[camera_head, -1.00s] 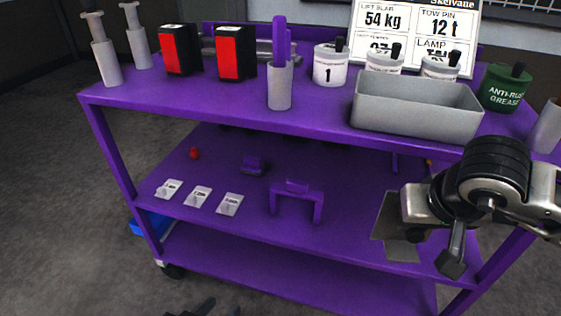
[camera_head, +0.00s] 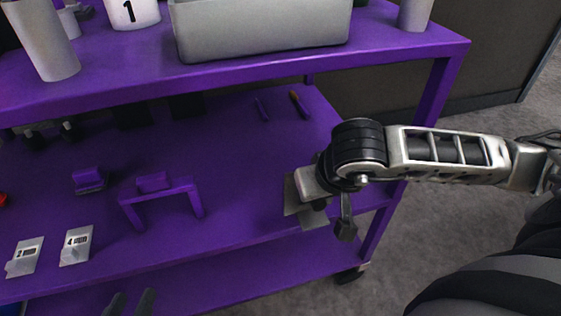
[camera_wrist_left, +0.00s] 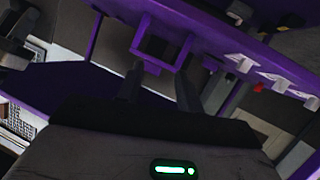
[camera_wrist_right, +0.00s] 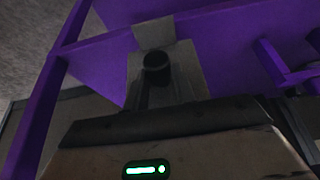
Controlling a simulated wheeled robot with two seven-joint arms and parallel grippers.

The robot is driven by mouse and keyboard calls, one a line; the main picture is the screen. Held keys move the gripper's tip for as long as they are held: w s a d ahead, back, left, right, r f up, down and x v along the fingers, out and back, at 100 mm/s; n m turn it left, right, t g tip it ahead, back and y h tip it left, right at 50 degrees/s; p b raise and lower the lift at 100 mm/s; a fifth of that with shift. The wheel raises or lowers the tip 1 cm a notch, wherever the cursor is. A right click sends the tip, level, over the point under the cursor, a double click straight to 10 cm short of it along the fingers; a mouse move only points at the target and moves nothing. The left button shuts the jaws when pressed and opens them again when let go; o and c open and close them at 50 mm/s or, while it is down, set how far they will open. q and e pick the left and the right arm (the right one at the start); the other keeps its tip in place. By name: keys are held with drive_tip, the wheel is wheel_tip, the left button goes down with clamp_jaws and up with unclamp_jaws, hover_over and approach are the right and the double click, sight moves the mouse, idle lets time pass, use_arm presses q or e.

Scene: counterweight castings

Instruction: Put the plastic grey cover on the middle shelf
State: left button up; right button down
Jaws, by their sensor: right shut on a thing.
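The grey cover (camera_head: 291,196), a thin bent plate, is in my right gripper (camera_head: 318,195) at the right end of the cart's middle shelf (camera_head: 235,160). In the right wrist view the cover (camera_wrist_right: 153,34) shows beyond the fingers, against the purple shelf. The gripper body hides part of it, and I cannot tell whether it touches the shelf. My left gripper (camera_head: 132,302) shows only as dark fingertips at the bottom edge of the head view. In the left wrist view its fingers (camera_wrist_left: 160,88) are apart with nothing between them.
A grey bin (camera_head: 262,28) is on the top shelf above. A cart post (camera_head: 436,90) is at the right. Shelf between bracket and cover is clear.

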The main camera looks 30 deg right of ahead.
drive_tip(key=w+d+f, duration=0.1)
drive_tip(key=w, duration=0.3)
drive_tip(key=w+d+f+b, duration=0.1)
drive_tip(key=w, duration=0.4)
drive_tip(key=w+d+f+b, duration=0.1)
drive_tip(key=w, duration=0.4)
drive_tip(key=shift+d+f, duration=0.15)
drive_tip(key=shift+f, duration=0.2)
drive_tip(key=shift+r, duration=0.1)
drive_tip(key=shift+f, duration=0.25)
drive_tip(key=c, duration=1.2)
unclamp_jaws()
drive_tip(key=shift+r, duration=0.1)
use_arm(q)
drive_tip(key=shift+w+d+r+n+t+h, duration=0.3)
drive_tip(key=shift+d+r+t+h, duration=0.1)
drive_tip(key=shift+r, duration=0.15)
use_arm(e)
drive_tip(key=shift+o, duration=0.2)
use_arm(q)
drive_tip(key=shift+s, duration=0.1)
